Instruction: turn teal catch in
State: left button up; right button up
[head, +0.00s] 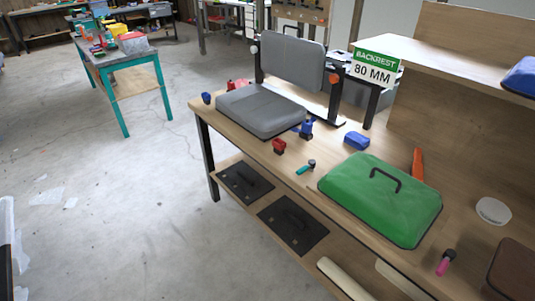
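The teal catch (304,168) is a small teal lever joined to a dark upright knob. It sits near the front edge of the wooden bench, left of the green lid's near-left corner and apart from it. The teal lever points toward the lower left, to the bench's front edge. The green lid (365,207) lies flat on the bench with a black handle on top. Neither of my grippers shows in the head view.
A red catch (279,146) and a blue piece (306,128) stand near the grey seat cushion (262,112). A blue block (357,140) is behind the teal catch. A lower shelf (250,209) holds two dark plates.

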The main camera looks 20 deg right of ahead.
aim_at(311, 165)
jog(key=z, duration=0.5)
jog(key=i, duration=1.05)
jog(key=z, duration=2.95)
jog(key=k, duration=1.05)
jog(key=u, duration=2.15)
jog(key=i, duration=0.5)
jog(key=z, duration=0.05)
